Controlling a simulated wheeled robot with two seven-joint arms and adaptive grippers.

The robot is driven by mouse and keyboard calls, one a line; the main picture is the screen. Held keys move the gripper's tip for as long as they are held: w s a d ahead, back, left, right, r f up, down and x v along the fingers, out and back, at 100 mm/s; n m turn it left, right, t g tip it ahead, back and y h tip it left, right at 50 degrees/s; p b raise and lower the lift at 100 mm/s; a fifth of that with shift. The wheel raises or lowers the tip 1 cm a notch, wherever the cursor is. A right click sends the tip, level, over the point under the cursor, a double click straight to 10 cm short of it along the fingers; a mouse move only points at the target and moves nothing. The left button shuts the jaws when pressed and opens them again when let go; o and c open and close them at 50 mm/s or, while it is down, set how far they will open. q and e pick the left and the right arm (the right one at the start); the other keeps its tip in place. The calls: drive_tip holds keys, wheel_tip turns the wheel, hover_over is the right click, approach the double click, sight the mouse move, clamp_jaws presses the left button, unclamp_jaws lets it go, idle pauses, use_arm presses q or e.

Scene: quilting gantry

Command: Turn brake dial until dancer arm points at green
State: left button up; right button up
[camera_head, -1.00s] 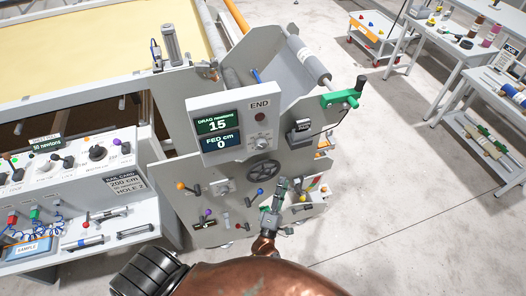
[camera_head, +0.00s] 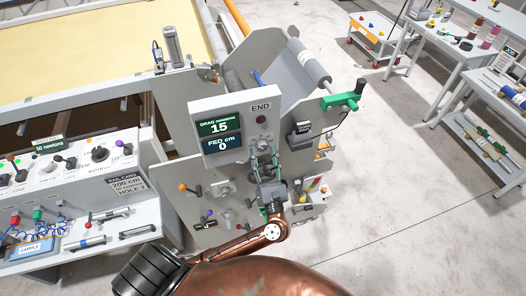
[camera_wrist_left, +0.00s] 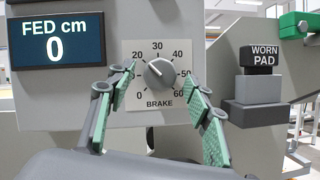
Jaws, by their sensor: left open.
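The brake dial (camera_wrist_left: 159,73) is a grey round knob on a white plate marked 0 to 60 in the left wrist view. Its pointer leans up and left, near 20. My left gripper (camera_wrist_left: 148,86) is open, its green-padded fingers on either side of the dial and nearer the camera; I cannot tell whether they touch it. The display (camera_head: 220,136) reads drag 15 newtons and fed 0 cm. I cannot make out the dancer arm clearly.
A worn pad block (camera_wrist_left: 262,75) juts out right of the dial. A green crank (camera_head: 343,100) sticks out at the upper right. Coloured levers (camera_head: 189,188) stand on the panel below left. The control desk (camera_head: 85,165) is at left; open floor lies right.

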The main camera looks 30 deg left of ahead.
use_arm(q)
drive_tip(key=shift+w+a+r, duration=0.1)
drive_tip(key=shift+w+a, duration=0.15)
drive_tip(key=shift+c, duration=0.6)
drive_tip(key=c, duration=1)
drive_tip(key=shift+s+r+m+h+p, duration=0.15)
drive_tip(key=shift+m+h+p, duration=0.15)
drive_tip(key=shift+m+p, duration=0.5)
drive_tip(key=shift+c, duration=0.2)
drive_tip(key=m+h+p, duration=0.1)
drive_tip(key=m+p, duration=0.2)
drive_tip(key=p, duration=0.2)
drive_tip(key=m+t+h+p, duration=0.1)
drive_tip(key=m+h+p, duration=0.1)
drive_tip(key=m+p, duration=0.1)
drive_tip(key=shift+a+r+m+p, duration=0.1)
drive_tip(key=shift+r+m+p, duration=0.15)
drive_tip(key=shift+p, duration=0.65)
drive_tip(key=shift+f+m+h+p, duration=0.25)
drive_tip(key=shift+m+h+p, duration=0.05)
drive_tip(key=shift+m+p, duration=0.5)
drive_tip(key=o, duration=1.2)
drive_tip(key=shift+c, duration=0.2)
